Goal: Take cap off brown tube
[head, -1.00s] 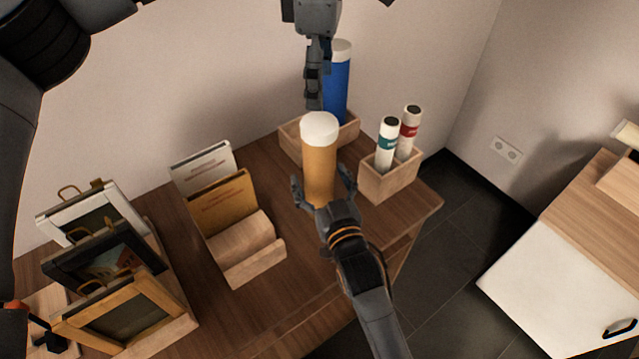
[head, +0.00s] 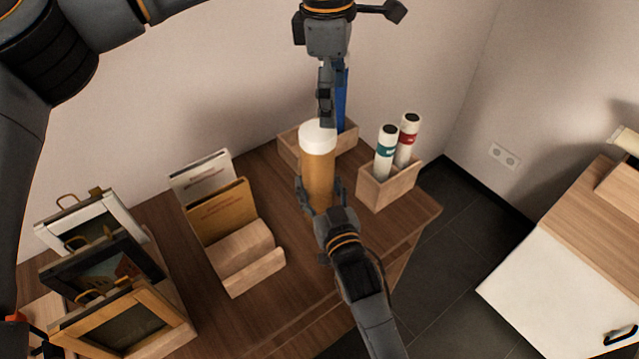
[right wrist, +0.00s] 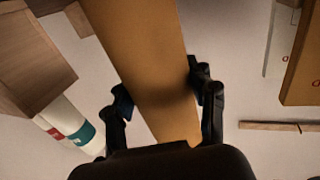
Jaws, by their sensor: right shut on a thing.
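The brown tube (head: 318,172) stands upright with a white cap (head: 318,137) on its top end. My right gripper (head: 320,192) is shut around the tube's lower part. In the right wrist view the brown tube (right wrist: 150,65) lies between the two fingers of this gripper (right wrist: 160,88). My left gripper (head: 327,115) comes down from the top in the head view. Its fingertips appear just above and behind the cap. I see its fingers edge-on, so their opening is hidden, and contact with the cap cannot be told.
A blue tube (head: 341,100) stands in a wooden box (head: 288,145) behind, partly hidden by my left gripper. Two white tubes (head: 386,152) stand in another box (head: 388,190) at right. A book holder (head: 250,265) and picture frames (head: 125,325) occupy the table's left (head: 290,310).

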